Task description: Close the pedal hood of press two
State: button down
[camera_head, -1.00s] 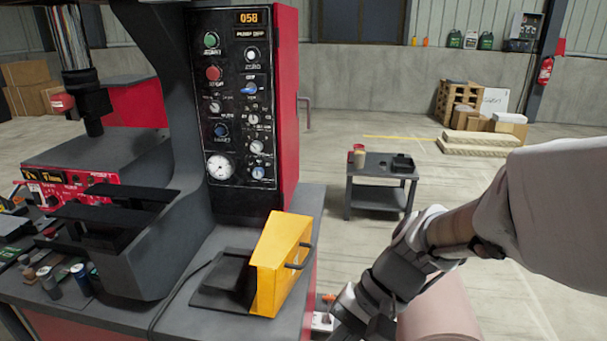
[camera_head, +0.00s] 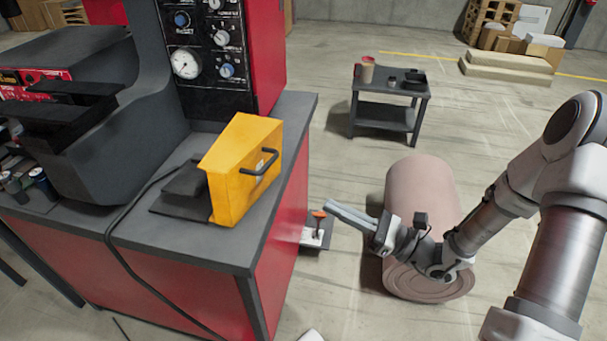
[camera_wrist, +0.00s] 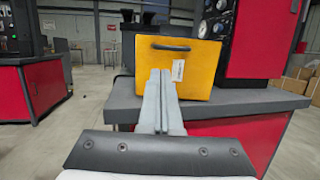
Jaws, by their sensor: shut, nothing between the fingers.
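The yellow pedal hood (camera_head: 243,165) of the press stands swung up on the corner of the grey-topped bench. Its black handle (camera_head: 262,163) faces right. The black pedal (camera_head: 186,180) and its base plate show open to the left of the hood. In the wrist view the hood (camera_wrist: 165,62) is straight ahead, with its handle (camera_wrist: 171,47) near the top and a white tag below. My gripper (camera_head: 328,205) is shut and empty, in the air to the right of the bench. In the wrist view its fingertips (camera_wrist: 160,73) point at the hood, apparently short of it.
The press control panel (camera_head: 215,45) rises behind the hood. A black cable (camera_head: 125,215) runs from the pedal over the bench edge.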

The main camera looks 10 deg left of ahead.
jog(key=m+t+b, duration=0.1)
jog(key=b, duration=0.1)
send_near(269, 167)
jog(key=x, duration=0.6)
jog(key=shift+w+a, duration=0.1)
jog(key=shift+a, duration=0.25)
jog(key=shift+r+p, duration=0.15)
jog(key=shift+p, duration=0.2)
